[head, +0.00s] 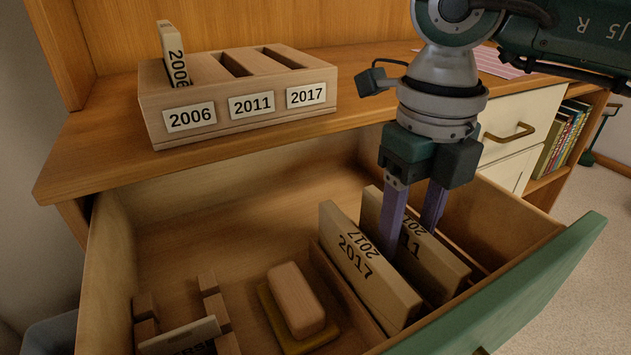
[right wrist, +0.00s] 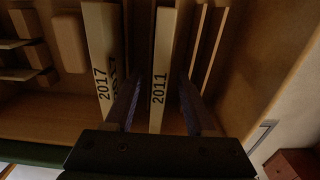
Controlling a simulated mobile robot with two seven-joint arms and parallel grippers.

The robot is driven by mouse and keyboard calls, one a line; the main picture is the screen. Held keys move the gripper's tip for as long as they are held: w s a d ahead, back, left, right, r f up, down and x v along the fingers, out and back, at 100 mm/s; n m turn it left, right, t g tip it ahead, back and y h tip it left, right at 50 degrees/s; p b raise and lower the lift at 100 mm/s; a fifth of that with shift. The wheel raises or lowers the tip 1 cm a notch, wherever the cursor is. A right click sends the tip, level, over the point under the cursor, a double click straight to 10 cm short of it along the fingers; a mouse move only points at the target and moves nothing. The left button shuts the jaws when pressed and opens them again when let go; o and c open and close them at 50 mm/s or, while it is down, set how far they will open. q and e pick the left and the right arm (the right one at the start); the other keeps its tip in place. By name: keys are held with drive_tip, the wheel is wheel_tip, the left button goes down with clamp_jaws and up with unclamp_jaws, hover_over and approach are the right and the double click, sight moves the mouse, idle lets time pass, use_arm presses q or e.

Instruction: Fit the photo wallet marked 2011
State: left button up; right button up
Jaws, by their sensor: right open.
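The photo wallet marked 2011 (head: 440,268) stands on edge in the open drawer, just right of the wallet marked 2017 (head: 362,262). My right gripper (head: 411,232) points down over the 2011 wallet, open. In the right wrist view the 2011 wallet (right wrist: 162,70) lies between its two fingers, with gaps showing on both sides. The wooden holder (head: 240,118) on the desk top has slots labelled 2006, 2011 and 2017. The wallet marked 2006 (head: 174,58) stands in its slot; the 2011 and 2017 slots are empty. My left gripper is out of view.
The drawer's green front (head: 510,295) and its side walls surround the wallets. A wooden block (head: 297,300) on a yellowish base and a small slotted rack (head: 212,307) lie left in the drawer. The drawer's back left is bare.

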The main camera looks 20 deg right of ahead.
drive_tip(key=shift+f, duration=0.9)
drive_tip(key=shift+r, duration=0.1)
clamp_jaws()
